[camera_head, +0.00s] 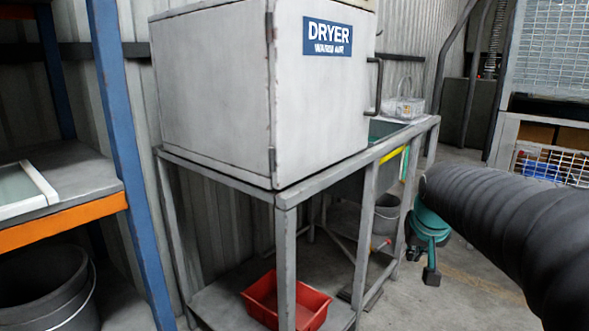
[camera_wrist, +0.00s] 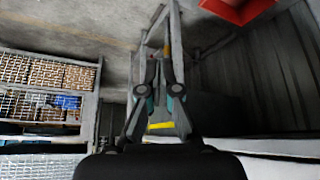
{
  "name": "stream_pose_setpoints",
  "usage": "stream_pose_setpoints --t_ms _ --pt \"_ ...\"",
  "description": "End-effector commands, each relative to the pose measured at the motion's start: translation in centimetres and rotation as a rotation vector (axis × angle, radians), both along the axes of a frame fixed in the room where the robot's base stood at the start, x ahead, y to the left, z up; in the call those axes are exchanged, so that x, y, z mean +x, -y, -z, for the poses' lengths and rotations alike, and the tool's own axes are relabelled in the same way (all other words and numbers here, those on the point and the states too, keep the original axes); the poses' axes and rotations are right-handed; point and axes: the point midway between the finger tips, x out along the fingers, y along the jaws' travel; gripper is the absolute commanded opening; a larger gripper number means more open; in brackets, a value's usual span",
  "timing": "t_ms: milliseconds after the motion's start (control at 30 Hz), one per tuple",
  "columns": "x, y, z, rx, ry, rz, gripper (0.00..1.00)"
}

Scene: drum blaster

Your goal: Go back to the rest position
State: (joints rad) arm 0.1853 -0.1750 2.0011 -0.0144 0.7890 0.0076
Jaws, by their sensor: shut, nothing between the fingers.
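My gripper (camera_wrist: 159,58) is shut and empty in the wrist view, with dark fingers and teal parts. In the head view, a teal and black part that looks like my gripper (camera_head: 430,265) hangs below the end of my black ribbed arm sleeve. It is at the right end of the grey metal stand (camera_head: 285,200), over the floor, apart from the dryer. Whether it touches the stand cannot be told. My sleeve hides part of the area on the right.
A white dryer (camera_head: 320,110) with a shut door sits on the stand. A red bin (camera_head: 290,300) lies on its lower shelf; it also shows in the wrist view (camera_wrist: 238,8). A blue-and-orange rack (camera_head: 60,222) stands left. Mesh cages (camera_head: 560,55) stand right. Floor shows open between.

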Motion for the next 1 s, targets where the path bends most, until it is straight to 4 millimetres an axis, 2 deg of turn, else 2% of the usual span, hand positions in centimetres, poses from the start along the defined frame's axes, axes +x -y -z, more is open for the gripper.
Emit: stream_pose_setpoints --t_ms 33,200,300,400,500,567,733,1000 --pt "-2.9 -1.3 1.1 0.007 -0.032 -0.016 0.0" --pt "-11.2 -4.3 4.6 0.024 -0.122 -0.064 0.0" --pt "-15.5 -5.8 6.3 0.029 -0.149 -0.091 0.0" --pt "-18.7 -6.8 7.5 0.028 -0.146 -0.119 0.0" --pt "-20.6 -7.6 7.8 0.024 -0.118 -0.143 0.0" --pt "-21.2 -7.9 7.5 0.021 -0.094 -0.156 0.0" --pt "-21.7 -8.5 6.1 0.013 -0.037 -0.18 0.0" --pt "-21.7 -8.6 6.0 0.013 -0.032 -0.185 0.0"
